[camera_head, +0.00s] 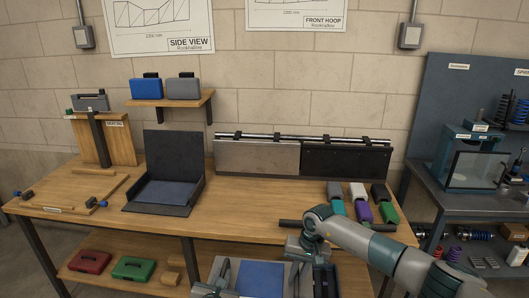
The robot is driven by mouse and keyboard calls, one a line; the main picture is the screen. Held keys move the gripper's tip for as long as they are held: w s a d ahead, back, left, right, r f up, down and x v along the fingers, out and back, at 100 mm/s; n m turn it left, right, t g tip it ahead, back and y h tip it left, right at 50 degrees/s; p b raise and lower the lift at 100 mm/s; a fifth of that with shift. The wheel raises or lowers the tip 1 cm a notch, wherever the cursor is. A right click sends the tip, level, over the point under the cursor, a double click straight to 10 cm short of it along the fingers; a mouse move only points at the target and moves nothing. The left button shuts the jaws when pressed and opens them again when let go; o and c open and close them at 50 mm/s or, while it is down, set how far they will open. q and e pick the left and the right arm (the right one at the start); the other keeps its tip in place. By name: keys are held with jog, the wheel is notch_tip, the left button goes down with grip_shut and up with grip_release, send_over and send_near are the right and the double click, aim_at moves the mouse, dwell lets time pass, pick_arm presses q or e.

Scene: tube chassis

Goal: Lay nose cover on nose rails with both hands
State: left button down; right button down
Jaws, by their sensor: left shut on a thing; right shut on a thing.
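A pale grey flat piece with a blue middle (260,280), which looks like the nose cover, lies at the bottom edge of the head view and is cut off there. My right gripper (306,250) is at its far right corner, beneath my bent wrist, and looks shut on it. My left gripper (212,286) is at its left side, mostly out of the picture, and looks shut on it too. I cannot make out the nose rails for sure. A dark bar (290,223) runs sideways behind my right wrist, partly hidden by it.
The wooden bench (235,215) has a clear middle. An open black case (165,190) stands on its left. A grey panel (255,157) and a black panel (345,162) stand at the back. Several coloured blocks (360,208) stand near my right arm. A grey side bench (425,180) is at right.

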pick_arm(q)
jog(key=shift+w+f, duration=0.1)
jog(key=shift+f, duration=0.25)
pick_arm(e)
jog(key=shift+d+f, duration=0.1)
jog(key=shift+f, duration=0.3)
pick_arm(q)
jog(key=shift+a+r, duration=0.1)
pick_arm(e)
jog(key=shift+r, duration=0.15)
